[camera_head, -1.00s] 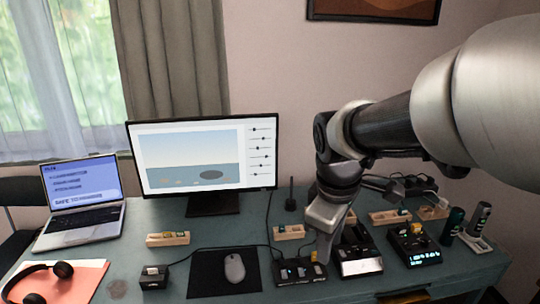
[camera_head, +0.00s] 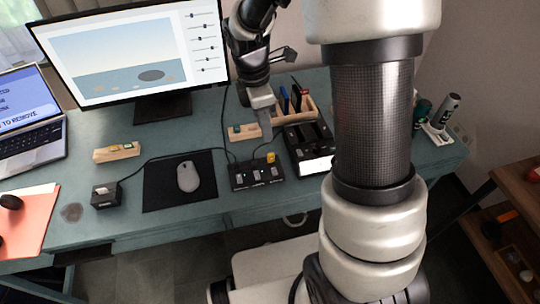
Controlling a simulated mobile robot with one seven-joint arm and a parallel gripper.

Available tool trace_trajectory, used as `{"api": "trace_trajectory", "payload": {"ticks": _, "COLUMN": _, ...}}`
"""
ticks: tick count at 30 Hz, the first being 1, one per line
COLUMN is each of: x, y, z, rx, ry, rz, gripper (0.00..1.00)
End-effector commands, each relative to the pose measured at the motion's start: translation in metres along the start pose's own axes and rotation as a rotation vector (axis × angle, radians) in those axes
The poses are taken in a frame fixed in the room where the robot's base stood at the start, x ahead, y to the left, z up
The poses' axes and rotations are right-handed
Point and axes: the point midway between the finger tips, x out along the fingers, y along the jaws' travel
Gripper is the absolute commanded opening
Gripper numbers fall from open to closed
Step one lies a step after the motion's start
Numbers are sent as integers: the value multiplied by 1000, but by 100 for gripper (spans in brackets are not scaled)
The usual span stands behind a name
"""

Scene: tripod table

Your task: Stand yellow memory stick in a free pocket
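A small yellow memory stick (camera_head: 271,157) stands at the back right of a black hub (camera_head: 243,184) near the table's front. A pale wooden block (camera_head: 251,135) behind the hub holds a teal piece at its left. Another wooden block (camera_head: 103,157) at the left holds small green and yellow pieces. My gripper (camera_head: 266,133) points down, and in the picture its tip lies just above the yellow stick and beside the middle block. The fingers overlap in this view, so their opening is hidden. I see nothing clearly held.
A mouse (camera_head: 188,176) lies on a black pad (camera_head: 160,196) left of the hub. A black dock (camera_head: 300,146) stands right of it, with a wooden pen holder (camera_head: 309,104) behind. The monitor (camera_head: 130,55) stands at the back. My arm hides the table's right part.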

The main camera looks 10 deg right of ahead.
Motion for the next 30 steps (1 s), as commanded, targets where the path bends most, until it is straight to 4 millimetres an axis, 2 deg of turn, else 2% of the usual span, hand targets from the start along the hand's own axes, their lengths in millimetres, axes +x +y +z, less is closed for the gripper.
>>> {"api": "trace_trajectory", "payload": {"ticks": 1, "x": 15, "y": -1, "z": 0, "rx": -1, "ry": -1, "rz": -5, "gripper": 32}}
{"api": "trace_trajectory", "payload": {"ticks": 3, "x": 30, "y": -1, "z": 0, "rx": 0, "ry": -1, "rz": -4, "gripper": 32}}
{"api": "trace_trajectory", "payload": {"ticks": 9, "x": 60, "y": 0, "z": 0, "rx": 0, "ry": 0, "rz": -1, "gripper": 32}}
{"api": "trace_trajectory", "payload": {"ticks": 17, "x": 74, "y": 1, "z": 0, "rx": 2, "ry": 0, "rz": 0, "gripper": 32}}
{"api": "trace_trajectory", "payload": {"ticks": 25, "x": 113, "y": 4, "z": 2, "rx": 2, "ry": 0, "rz": -2, "gripper": 32}}
{"api": "trace_trajectory", "payload": {"ticks": 30, "x": 118, "y": 5, "z": 2, "rx": 2, "ry": 1, "rz": 1, "gripper": 32}}
